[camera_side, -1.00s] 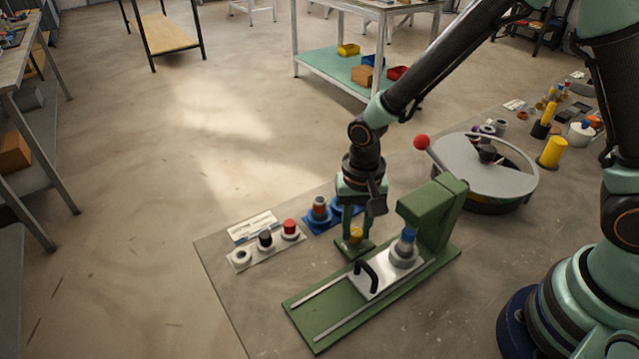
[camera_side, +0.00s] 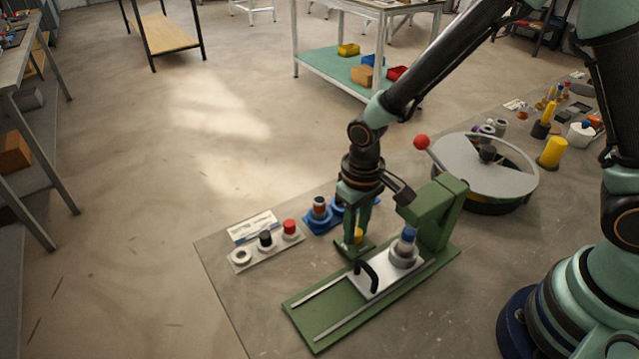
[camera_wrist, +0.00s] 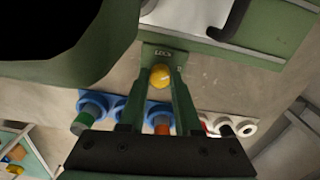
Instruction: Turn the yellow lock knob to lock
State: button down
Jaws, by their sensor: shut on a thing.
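The yellow lock knob (camera_side: 358,235) stands on a small green plate at the back edge of the green jig (camera_side: 318,322). In the wrist view the yellow knob (camera_wrist: 160,76) sits between my two fingertips, with a white label on the plate beyond it. My gripper (camera_side: 355,243) points down over the plate and is shut on the knob. The fingers partly hide the knob in the side view. A silver carriage (camera_side: 376,280) with a black handle rides on the jig and holds a grey part with a blue top (camera_side: 407,243).
A green block (camera_side: 440,213) rises at the jig's right end. Behind the gripper is a blue holder (camera_side: 318,218) with parts. A grey turntable with a red ball (camera_side: 480,165) stands at the right.

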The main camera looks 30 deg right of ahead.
jog(key=n, duration=0.5)
jog(key=shift+n, duration=0.3)
jog(key=n, duration=0.5)
dwell(0.4)
jog(key=c, duration=0.6)
grip_release()
notch_tip(320, 180, up, 12)
